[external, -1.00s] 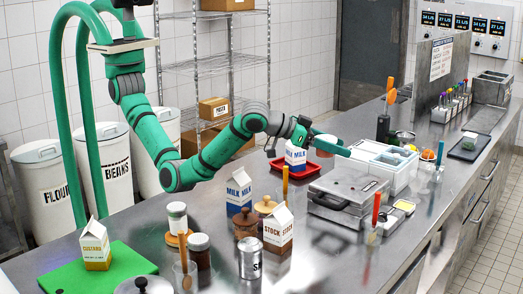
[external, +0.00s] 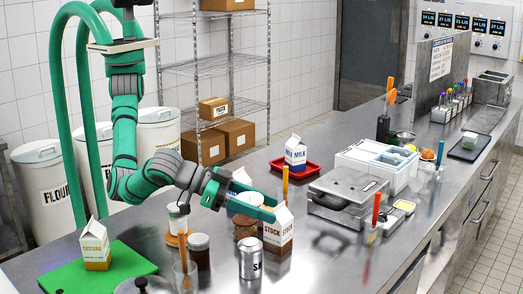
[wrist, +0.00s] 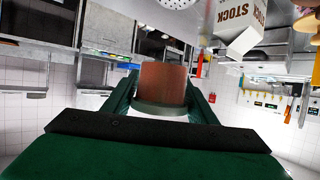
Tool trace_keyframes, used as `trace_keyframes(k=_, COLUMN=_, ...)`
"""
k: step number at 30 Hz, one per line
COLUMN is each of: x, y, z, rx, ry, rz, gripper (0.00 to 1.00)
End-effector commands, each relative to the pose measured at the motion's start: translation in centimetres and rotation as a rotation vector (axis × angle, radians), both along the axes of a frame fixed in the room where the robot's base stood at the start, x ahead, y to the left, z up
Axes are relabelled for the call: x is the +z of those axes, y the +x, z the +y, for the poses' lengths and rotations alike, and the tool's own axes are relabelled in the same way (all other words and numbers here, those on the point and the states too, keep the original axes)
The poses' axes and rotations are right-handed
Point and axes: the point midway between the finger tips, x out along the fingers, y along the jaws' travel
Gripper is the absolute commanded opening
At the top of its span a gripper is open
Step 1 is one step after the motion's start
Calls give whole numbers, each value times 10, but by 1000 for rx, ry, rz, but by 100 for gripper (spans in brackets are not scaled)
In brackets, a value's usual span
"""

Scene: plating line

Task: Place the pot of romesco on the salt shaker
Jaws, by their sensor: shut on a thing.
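The pot of romesco (wrist: 163,82) is a terracotta-brown cylinder with a pale rim, held between the two fingers in the wrist view. My gripper (external: 262,204) is shut on it; the gripper also shows in the wrist view (wrist: 163,95). In the external view the fingers hide much of the pot. The salt shaker (external: 250,260) is a metal cylinder standing on the counter, in front of and below my gripper. Its perforated top (wrist: 180,3) shows at the upper edge of the wrist view. The pot is apart from the shaker.
A stock carton (external: 280,230) stands close to the right of the shaker, near my fingertips. A dark jar (external: 199,253) is at left. A panini press (external: 345,195) is further right; the counter between is mostly clear.

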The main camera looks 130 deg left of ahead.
Motion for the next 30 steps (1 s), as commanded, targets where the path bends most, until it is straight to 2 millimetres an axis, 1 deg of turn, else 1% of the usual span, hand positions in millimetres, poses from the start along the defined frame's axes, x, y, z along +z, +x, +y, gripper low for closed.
trace_keyframes(k=1, x=-8, y=0, z=0, rx=0, ry=1, rz=3, gripper=28)
trace_keyframes(k=3, x=-19, y=-1, z=-1, rx=-2, ry=3, rz=4, gripper=28)
trace_keyframes(k=11, x=-44, y=0, z=0, rx=-2, ry=2, rz=4, gripper=28)
trace_keyframes(k=16, x=-67, y=0, z=0, rx=-1, ry=2, rz=4, gripper=28)
trace_keyframes(k=18, x=-72, y=0, z=0, rx=-1, ry=1, rz=2, gripper=28)
trace_keyframes(k=25, x=-72, y=0, z=0, rx=0, ry=1, rz=1, gripper=28)
trace_keyframes(k=29, x=-75, y=0, z=1, rx=-1, ry=1, rz=2, gripper=28)
trace_keyframes(k=30, x=-74, y=0, z=0, rx=-1, ry=1, rz=2, gripper=62)
